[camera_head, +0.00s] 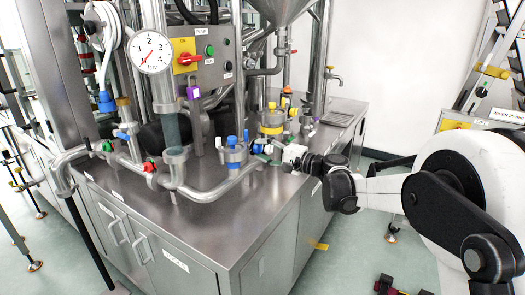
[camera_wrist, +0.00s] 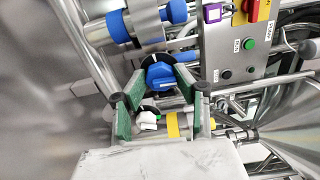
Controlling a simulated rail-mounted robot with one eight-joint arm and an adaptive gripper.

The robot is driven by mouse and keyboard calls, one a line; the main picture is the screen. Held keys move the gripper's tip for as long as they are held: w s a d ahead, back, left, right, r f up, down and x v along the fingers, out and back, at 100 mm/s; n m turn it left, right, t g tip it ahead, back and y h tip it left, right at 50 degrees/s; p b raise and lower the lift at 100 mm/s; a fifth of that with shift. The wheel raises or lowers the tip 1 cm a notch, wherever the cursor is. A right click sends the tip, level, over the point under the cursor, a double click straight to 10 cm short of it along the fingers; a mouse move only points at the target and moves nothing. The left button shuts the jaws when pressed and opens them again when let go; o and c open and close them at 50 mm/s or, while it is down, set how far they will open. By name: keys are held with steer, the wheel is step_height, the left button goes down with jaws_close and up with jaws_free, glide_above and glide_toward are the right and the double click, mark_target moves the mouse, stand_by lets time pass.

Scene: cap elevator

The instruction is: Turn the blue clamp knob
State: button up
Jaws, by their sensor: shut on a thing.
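The blue clamp knob (camera_wrist: 160,74) shows in the wrist view just beyond and between the tips of my gripper (camera_wrist: 152,88). The green-padded fingers are shut on it, one on each side. A dark ring or part sits behind the knob. In the head view, my gripper (camera_head: 272,148) reaches in from the right, low over the steel bench top. A small blue part (camera_head: 257,148) shows at its tips there, and the contact itself is too small to make out.
A blue-topped valve (camera_head: 232,142) stands just left of my gripper, and a yellow-banded fitting (camera_head: 271,120) stands behind it. Steel pipes, a pressure gauge (camera_head: 151,52) and a control panel (camera_head: 205,50) crowd the back. The steel bench top (camera_head: 245,215) is clear at the front.

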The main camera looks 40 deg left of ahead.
steer(key=shift+m, duration=1.9)
steer(key=o, duration=1.1)
steer(key=d, duration=0.8)
steer(key=w+d, duration=0.1)
steer(key=d, duration=0.3)
